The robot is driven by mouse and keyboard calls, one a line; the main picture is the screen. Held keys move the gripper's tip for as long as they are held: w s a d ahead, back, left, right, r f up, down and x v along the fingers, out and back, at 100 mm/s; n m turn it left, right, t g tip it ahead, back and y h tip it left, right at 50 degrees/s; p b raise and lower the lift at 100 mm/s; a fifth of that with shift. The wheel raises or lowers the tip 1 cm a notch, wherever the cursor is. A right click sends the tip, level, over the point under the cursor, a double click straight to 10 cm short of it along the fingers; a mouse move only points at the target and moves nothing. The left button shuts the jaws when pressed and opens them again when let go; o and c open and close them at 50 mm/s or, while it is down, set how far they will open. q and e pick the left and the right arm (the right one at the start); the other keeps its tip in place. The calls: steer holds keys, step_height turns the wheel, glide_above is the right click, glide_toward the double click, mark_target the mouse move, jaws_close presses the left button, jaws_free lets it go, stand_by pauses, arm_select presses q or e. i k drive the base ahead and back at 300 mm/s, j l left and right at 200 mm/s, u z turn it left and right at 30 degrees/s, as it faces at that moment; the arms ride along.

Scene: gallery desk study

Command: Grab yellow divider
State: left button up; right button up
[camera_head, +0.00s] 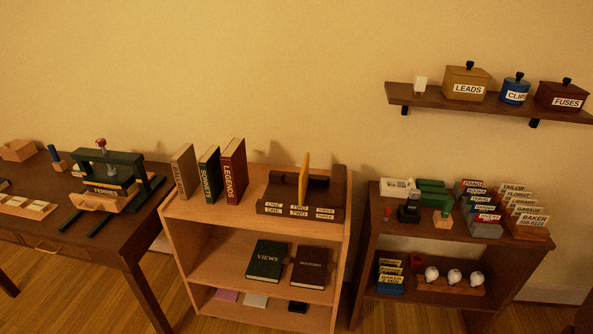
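The yellow divider (304,178) is a thin upright panel. It stands in the dark wooden sorter (273,208) on top of the light wooden shelf unit, near the slots labelled "TWO". It rises above the sorter's walls, and its lower part is hidden behind the labelled front. Neither of my grippers is in view.
Three upright books (233,170) stand left of the sorter on the shelf unit (256,239). A dark desk (108,240) with a green press (110,180) is at the left. A dark shelf (400,243) with labelled cards is at the right. A wall shelf (430,98) holds labelled containers.

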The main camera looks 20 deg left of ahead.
mark_target(303, 177)
steer(key=l+u, duration=0.7)
steer(key=i+z, duration=0.1)
steer(key=z, duration=0.85)
